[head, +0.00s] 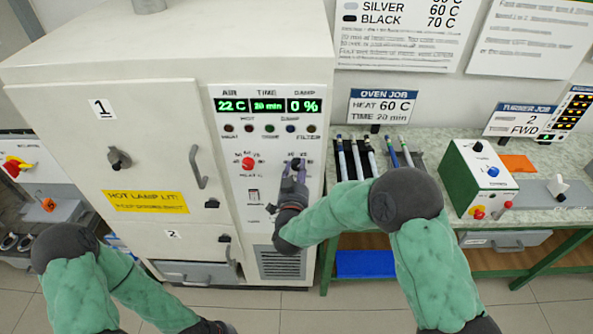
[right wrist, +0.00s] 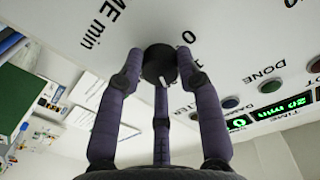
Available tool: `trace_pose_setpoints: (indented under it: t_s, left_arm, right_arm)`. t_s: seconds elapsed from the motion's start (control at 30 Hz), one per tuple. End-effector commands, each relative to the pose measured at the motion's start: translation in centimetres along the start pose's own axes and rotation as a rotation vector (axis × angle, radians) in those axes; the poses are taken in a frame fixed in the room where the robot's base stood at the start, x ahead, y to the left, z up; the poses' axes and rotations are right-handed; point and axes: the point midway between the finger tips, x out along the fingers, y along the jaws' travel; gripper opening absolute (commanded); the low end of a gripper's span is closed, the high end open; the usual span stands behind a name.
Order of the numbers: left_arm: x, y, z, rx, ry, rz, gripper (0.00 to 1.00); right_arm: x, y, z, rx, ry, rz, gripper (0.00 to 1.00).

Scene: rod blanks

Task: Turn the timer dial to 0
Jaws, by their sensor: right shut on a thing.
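The timer dial (right wrist: 158,64) is a round black knob on the white oven panel. A "0" is printed beside it at upper right in the right wrist view, and its white pointer mark faces down in that picture, away from the 0. My right gripper (right wrist: 160,72) has its fingers closed around the knob; in the head view the gripper (head: 294,172) is at the panel and partly hides the dial. The time display (head: 268,105) reads 20 min.
A red knob (head: 248,163) sits left of the dial, with a row of lamps (head: 269,128) above. A rod rack (head: 377,155) stands on the bench to the right. A green-sided control box (head: 478,178) is farther right.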

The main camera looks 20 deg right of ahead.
Motion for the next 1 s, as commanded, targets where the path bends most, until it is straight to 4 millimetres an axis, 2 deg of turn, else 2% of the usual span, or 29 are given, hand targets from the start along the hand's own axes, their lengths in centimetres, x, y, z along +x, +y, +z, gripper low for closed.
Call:
trace_pose_setpoints:
  t_s: [0.03,0.27,1.0]
  left_arm:
    - [0.05,-0.02,0.0,0.0,0.0,0.0,0.0]
    - [0.14,-0.05,0.0,0.0,0.0,0.0,0.0]
    - [-0.27,0.09,0.01,0.0,0.0,0.0,0.0]
  right_arm:
    - [-0.2,0.06,0.61,-0.022,-0.012,-0.002,0.03]
    - [-0.26,0.16,0.81,-0.169,-0.007,-0.006,0.03]
    - [-0.36,0.59,1.05,-0.867,0.026,-0.023,0.03]
